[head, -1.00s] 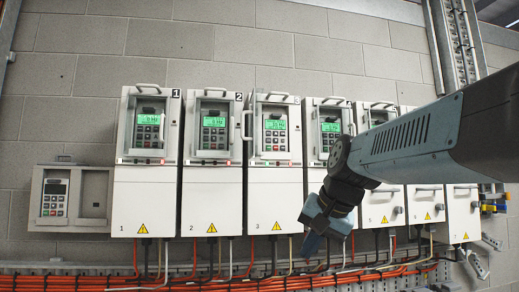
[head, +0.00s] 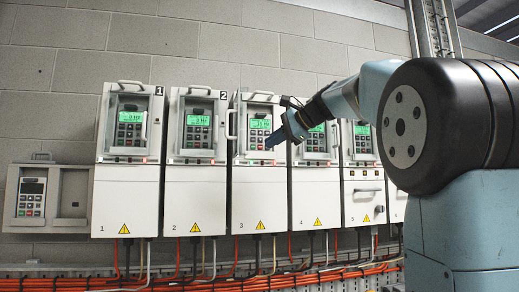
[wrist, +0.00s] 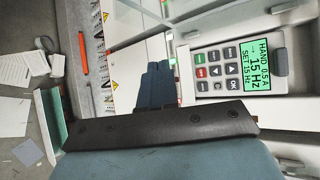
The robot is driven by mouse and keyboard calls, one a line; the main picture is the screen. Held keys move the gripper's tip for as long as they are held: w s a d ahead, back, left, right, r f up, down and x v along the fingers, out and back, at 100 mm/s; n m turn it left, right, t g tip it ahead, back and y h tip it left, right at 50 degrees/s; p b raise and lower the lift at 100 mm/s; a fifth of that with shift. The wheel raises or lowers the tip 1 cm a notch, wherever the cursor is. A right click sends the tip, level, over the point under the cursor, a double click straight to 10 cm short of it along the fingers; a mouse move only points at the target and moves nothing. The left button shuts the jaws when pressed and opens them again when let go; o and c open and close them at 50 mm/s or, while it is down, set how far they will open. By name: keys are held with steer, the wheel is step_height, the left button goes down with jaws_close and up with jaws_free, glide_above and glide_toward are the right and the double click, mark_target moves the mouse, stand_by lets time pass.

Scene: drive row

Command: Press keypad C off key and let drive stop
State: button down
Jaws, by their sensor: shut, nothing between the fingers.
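Drive 3 (head: 258,205) stands mid-row in the head view, with its keypad (head: 258,134) lit green. In the wrist view a keypad (wrist: 216,72) fills the upper right; a letter C seems to be at its lower left edge. Its green display (wrist: 258,66) reads HAND, 0.5 A, 15 Hz, SET 15 Hz. A red key (wrist: 200,58) is at its left side; its label is too small to read. My gripper (head: 271,143) is shut and empty, its fingertips just in front of the keypad's lower right in the head view. The fingers (wrist: 157,78) show left of the keys; contact cannot be told.
Drives 1 (head: 127,205), 2 (head: 195,205) and 4 (head: 317,205) stand beside it with lit displays. A wall box (head: 72,193) with a dark-screened keypad is at far left. Drive 3 has a protruding handle (head: 231,124) on its left. Orange cables (head: 180,280) run below.

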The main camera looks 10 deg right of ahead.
steer(key=shift+w+r, duration=0.1)
steer(key=shift+r, duration=0.1)
glide_toward(254, 151)
steer(key=shift+x, duration=2.25)
stand_by(0.8)
steer(key=shift+w, duration=0.3)
steer(key=shift+w, duration=0.35)
stand_by(0.7)
steer(key=shift+s, duration=0.8)
steer(key=shift+s, duration=0.1)
